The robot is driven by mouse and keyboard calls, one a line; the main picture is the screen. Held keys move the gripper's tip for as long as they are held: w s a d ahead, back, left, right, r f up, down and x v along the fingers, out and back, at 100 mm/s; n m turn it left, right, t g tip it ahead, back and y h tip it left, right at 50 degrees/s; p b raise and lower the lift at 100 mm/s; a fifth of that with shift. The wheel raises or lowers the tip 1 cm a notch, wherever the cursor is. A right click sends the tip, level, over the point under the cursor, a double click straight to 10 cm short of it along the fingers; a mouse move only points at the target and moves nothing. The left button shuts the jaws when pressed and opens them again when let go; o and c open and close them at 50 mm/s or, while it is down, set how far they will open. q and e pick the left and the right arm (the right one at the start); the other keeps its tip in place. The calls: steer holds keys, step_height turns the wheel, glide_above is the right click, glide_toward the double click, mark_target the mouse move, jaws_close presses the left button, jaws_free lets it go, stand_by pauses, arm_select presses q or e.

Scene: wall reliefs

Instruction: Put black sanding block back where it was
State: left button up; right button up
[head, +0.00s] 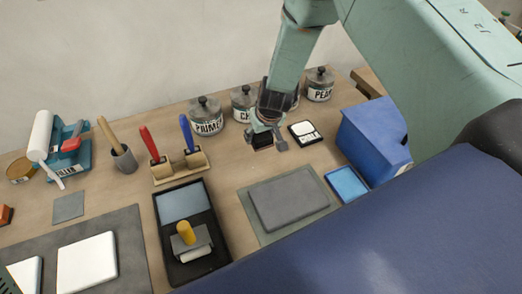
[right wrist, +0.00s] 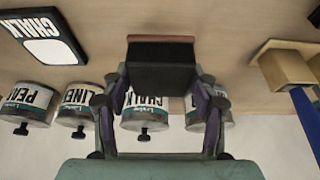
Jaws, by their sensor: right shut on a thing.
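My right gripper (head: 266,138) is shut on the black sanding block (head: 262,142) above the back of the table, in front of the row of jars. In the right wrist view the block (right wrist: 160,66) sits between both fingers (right wrist: 160,88), with a reddish-brown strip along its far edge. I cannot tell from these views how far the block is above the table. My left gripper is not in view.
Labelled jars (head: 207,117) line the back wall. A black-and-white CHALK pad (head: 305,132) lies right of the gripper, near a blue bin (head: 372,140). A wooden holder (head: 180,167) with red and blue tools stands left.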

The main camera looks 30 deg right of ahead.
mark_target(260, 152)
steer(key=shift+f+b, duration=0.3)
steer(key=shift+f, duration=0.45)
steer(key=shift+w+d+f+b, duration=0.1)
steer(key=shift+w+f+b, duration=0.25)
steer(key=shift+f, duration=0.3)
steer(key=shift+s+f+b, duration=0.15)
steer(key=shift+f+b, duration=0.75)
steer(key=shift+s+f+b, duration=0.1)
steer(key=shift+f+b, duration=0.35)
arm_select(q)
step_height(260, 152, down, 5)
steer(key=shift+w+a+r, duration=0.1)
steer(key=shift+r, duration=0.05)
arm_select(e)
steer(key=shift+w, duration=0.2)
